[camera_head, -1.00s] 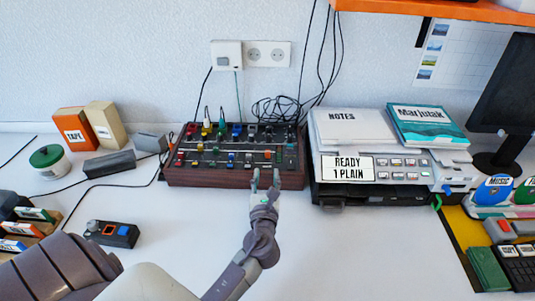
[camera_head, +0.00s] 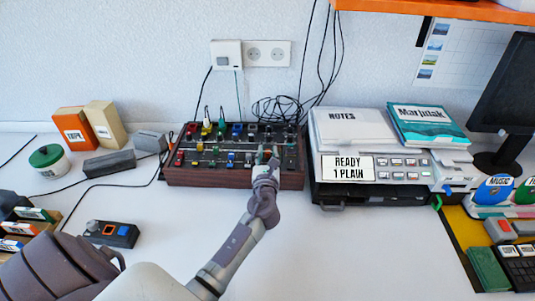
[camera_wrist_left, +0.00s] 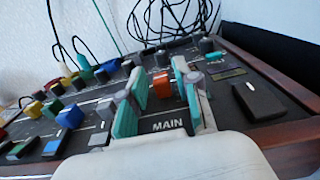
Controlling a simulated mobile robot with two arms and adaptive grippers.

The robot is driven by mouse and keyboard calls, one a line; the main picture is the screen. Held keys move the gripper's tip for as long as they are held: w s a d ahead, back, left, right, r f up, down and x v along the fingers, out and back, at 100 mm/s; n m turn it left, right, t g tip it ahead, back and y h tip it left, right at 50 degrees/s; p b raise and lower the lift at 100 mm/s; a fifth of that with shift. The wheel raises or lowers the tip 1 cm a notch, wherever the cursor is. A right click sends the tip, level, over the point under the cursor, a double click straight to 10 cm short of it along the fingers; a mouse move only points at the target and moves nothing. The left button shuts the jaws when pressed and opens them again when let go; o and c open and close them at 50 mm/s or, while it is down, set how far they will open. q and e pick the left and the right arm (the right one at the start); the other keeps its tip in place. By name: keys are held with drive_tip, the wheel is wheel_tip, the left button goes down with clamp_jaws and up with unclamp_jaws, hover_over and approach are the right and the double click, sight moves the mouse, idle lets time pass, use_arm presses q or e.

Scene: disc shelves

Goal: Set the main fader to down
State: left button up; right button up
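The mixer (camera_head: 235,177) is a dark panel in a brown wooden frame, with rows of coloured knobs and fader caps. In the left wrist view, the orange main fader cap (camera_wrist_left: 162,87) stands beyond the white "MAIN" label (camera_wrist_left: 168,125). My right gripper is not in view.
A black switch (camera_wrist_left: 262,100) sits right of the fingers on the panel. Other fader caps, such as a blue one (camera_wrist_left: 70,116), are to the left. A grey printer-like machine (camera_head: 385,190) stands close to the mixer's right.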

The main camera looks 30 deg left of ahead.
use_arm(q)
clamp_jaws()
drive_tip(key=shift+s, duration=0.1)
drive_tip(key=shift+p+v, duration=0.6)
drive_tip(key=shift+v, duration=0.2)
drive_tip(key=shift+o, duration=1.8)
unclamp_jaws()
drive_tip(key=v, duration=1.2)
